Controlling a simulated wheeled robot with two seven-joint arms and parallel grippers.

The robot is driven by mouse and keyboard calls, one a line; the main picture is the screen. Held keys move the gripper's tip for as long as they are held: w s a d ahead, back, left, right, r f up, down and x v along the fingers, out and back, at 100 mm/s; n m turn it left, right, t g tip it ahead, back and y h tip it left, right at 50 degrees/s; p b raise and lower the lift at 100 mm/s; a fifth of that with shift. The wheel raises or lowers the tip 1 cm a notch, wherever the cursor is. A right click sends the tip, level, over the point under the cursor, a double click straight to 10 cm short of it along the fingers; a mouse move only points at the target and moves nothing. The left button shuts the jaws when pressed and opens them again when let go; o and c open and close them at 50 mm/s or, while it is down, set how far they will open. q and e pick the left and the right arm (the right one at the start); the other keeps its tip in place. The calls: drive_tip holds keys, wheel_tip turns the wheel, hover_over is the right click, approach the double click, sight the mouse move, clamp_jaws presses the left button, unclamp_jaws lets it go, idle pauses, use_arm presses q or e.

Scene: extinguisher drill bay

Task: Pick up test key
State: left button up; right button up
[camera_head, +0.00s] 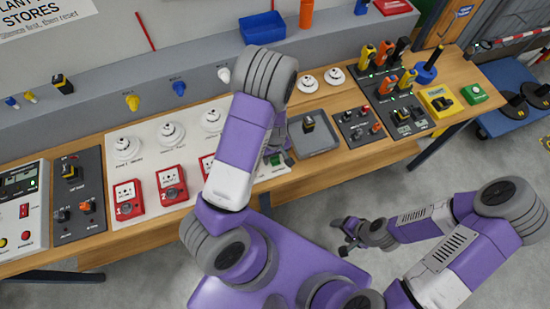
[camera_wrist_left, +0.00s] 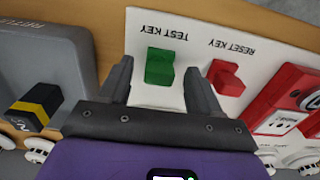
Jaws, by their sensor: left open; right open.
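The green test key (camera_wrist_left: 160,66) stands on a white panel (camera_wrist_left: 150,98) under the printed words TEST KEY. My left gripper (camera_wrist_left: 158,80) is open, with one finger on each side of the green key in the picture; I cannot tell whether they touch it. In the head view my left gripper (camera_head: 276,150) is over the bench, partly hidden by my own arm, with a bit of green showing beside it. My right gripper (camera_head: 349,238) is open and empty, over the floor in front of the bench.
A red reset key (camera_wrist_left: 226,77) stands just right of the right finger. Red call-point boxes (camera_head: 172,184) stand to the left along the bench. The floor in front is clear.

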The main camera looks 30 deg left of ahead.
use_arm(q)
drive_tip(key=c, duration=1.1)
drive_tip(key=shift+w+r, duration=0.1)
drive_tip(key=shift+r, duration=0.05)
